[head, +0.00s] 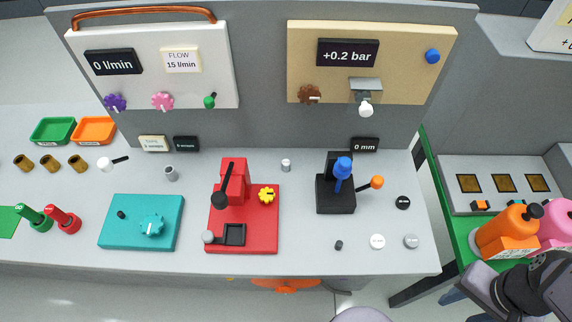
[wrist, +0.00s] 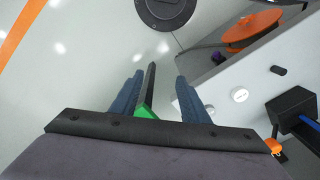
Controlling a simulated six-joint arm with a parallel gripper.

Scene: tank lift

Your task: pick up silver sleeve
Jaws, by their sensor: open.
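Two small silver-grey cylinders stand on the grey bench in the head view. One (head: 171,174) is at the left, behind the teal plate, with a dark top that looks hollow. The other (head: 286,165) stands upright behind the red fixture. I cannot tell for certain which is the silver sleeve; the left one looks more like a sleeve. My gripper (wrist: 158,95) shows in the wrist view with its two blue fingers apart and nothing held between them. It is off the bench's right end, far from both cylinders. Neither cylinder is identifiable in the wrist view.
The red fixture (head: 258,244), teal plate (head: 113,236) and black block with blue knob (head: 333,206) stand on the bench. A dark cylinder (head: 339,245) and white disc (head: 377,241) lie near its front right. Orange (head: 505,236) and pink bottles crowd the side table. A tall panel backs the bench.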

